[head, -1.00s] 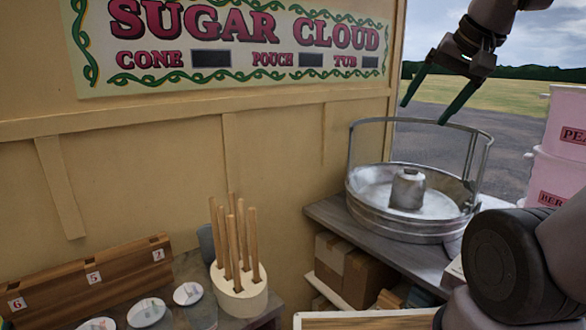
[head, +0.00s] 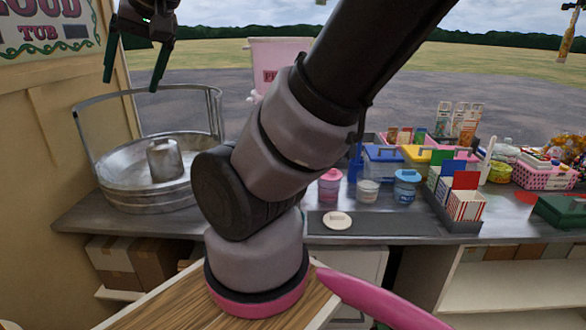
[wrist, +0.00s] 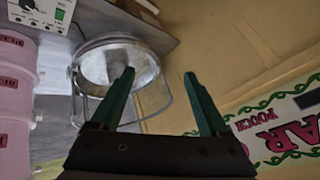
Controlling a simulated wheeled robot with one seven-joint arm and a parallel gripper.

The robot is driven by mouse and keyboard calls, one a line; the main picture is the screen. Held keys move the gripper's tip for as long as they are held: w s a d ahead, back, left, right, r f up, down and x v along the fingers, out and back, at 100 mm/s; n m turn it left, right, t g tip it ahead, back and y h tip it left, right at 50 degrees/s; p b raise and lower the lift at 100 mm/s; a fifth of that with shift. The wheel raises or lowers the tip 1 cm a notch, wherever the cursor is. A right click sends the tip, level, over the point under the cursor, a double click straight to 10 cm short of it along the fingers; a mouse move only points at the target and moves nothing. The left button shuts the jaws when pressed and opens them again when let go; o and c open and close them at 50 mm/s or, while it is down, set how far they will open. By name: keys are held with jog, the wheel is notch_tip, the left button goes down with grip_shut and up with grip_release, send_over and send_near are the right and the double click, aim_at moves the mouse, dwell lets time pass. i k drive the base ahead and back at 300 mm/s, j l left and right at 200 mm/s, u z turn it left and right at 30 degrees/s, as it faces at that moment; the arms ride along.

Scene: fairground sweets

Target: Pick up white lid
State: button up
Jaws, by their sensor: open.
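A round, flat, off-white lid (head: 338,220) lies on a dark mat (head: 385,228) on the counter, right of centre in the head view. Nothing touches it from above. My gripper (head: 131,84), with two green fingers, is open and empty at the upper left, above the metal candy-floss pan (head: 150,198). It is far to the left of the lid and well above it. In the wrist view my gripper (wrist: 159,73) has its fingers spread with nothing between them. The pan (wrist: 118,62) shows beyond them, and the lid is not in that view.
Behind the mat stand a pink-lidded jar (head: 330,185), a small pale jar (head: 367,190) and a blue-lidded jar (head: 406,187). A rack of striped boxes (head: 466,205) stands right of the mat. My arm crosses the middle of the head view. The sign wall (head: 50,130) is left.

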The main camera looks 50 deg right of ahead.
aim_at(335, 220)
jog(key=z, duration=2.25)
